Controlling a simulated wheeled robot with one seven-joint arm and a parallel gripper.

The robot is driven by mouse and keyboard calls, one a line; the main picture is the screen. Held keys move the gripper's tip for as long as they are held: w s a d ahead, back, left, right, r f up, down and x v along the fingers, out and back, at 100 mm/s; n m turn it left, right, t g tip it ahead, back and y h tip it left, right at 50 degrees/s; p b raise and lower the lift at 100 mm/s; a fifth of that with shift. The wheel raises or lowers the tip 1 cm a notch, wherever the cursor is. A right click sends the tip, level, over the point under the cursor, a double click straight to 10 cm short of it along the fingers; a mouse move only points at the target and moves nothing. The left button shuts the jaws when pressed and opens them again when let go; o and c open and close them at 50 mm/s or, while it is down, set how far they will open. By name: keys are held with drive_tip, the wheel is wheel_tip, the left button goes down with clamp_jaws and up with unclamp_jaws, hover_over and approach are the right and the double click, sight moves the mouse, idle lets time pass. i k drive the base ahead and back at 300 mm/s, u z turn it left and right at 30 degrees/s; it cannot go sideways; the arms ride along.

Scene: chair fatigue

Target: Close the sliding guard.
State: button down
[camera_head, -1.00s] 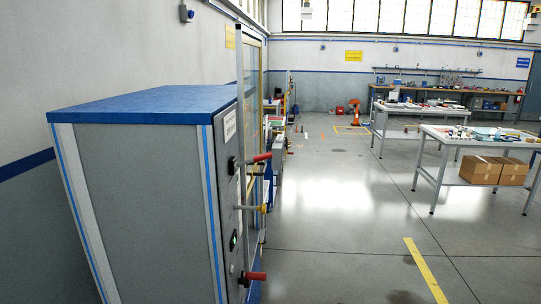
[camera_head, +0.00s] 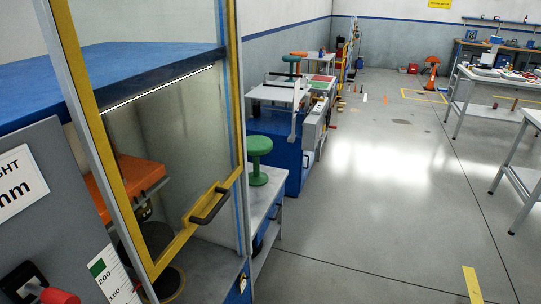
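The sliding guard is a clear panel in a yellow frame (camera_head: 228,84) on the front of the blue and grey test machine, at left in the head view. A dark bar handle (camera_head: 210,205) is fixed to its lower rail. The grey machine base (camera_head: 212,262) shows below that rail, so the guard seems to be raised somewhat; the exact gap is hard to tell. Behind the clear panel are an orange seat-like block (camera_head: 128,184) and a dark round part below it. My gripper is not in view.
A scale marked 200 and 150 (camera_head: 112,276) and a red knob (camera_head: 58,296) are at lower left. A green stool (camera_head: 258,160) stands on a low bench just right of the guard. A blue machine (camera_head: 276,150) is beyond.

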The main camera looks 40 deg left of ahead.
sight(197, 215)
drive_tip(key=i, duration=0.65)
drive_tip(key=u, duration=3)
